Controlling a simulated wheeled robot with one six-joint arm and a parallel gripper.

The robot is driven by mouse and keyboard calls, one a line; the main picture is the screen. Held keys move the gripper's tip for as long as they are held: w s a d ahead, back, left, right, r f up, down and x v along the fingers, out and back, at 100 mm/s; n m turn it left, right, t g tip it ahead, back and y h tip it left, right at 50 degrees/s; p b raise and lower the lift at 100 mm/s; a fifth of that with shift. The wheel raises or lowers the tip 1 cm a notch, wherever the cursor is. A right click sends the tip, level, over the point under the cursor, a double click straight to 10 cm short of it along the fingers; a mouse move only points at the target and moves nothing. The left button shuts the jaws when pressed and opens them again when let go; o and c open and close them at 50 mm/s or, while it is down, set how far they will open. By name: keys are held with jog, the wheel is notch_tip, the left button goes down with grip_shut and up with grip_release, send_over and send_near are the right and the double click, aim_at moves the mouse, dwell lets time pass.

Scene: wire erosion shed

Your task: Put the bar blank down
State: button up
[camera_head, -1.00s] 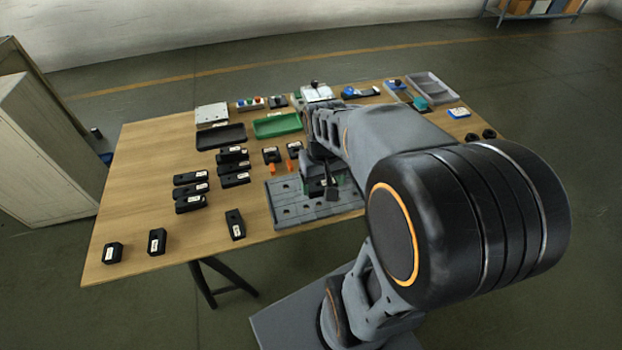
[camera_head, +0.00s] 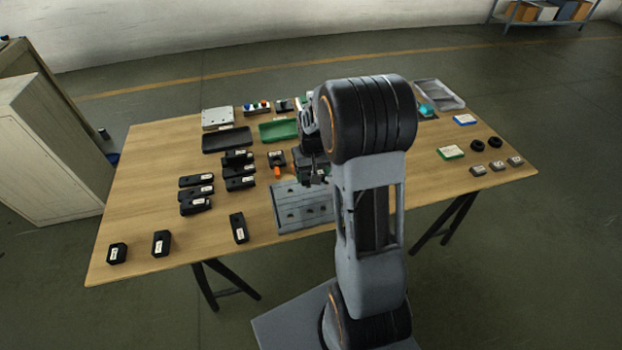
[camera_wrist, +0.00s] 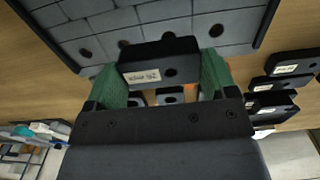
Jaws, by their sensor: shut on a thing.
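The bar blank (camera_wrist: 160,62) is a dark block with a white label, whose text I cannot read, and a round hole. In the wrist view it sits between the two green fingers of my gripper (camera_wrist: 163,76), which is shut on it. The grey plate with round holes (camera_wrist: 100,45) shows beyond the block; I cannot tell if they touch. In the head view my gripper (camera_head: 312,168) is over the far part of this grey plate (camera_head: 290,218). My arm partly covers the gripper there, and the held block is not clear.
Several black labelled blocks (camera_head: 196,192) lie on the wooden table (camera_head: 140,225) left of the plate. A black tray (camera_head: 227,140), a green tray (camera_head: 279,130) and an orange piece (camera_head: 277,172) are near. The table's left front has free room.

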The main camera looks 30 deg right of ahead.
jog(key=shift+w+f, duration=0.3)
jog(key=shift+f, duration=0.25)
jog(key=shift+d+f, duration=0.1)
jog(key=shift+f, duration=1.2)
jog(key=shift+f, duration=0.1)
jog(key=o, duration=1.4)
jog(key=shift+f, duration=0.1)
jog(key=shift+c, duration=0.2)
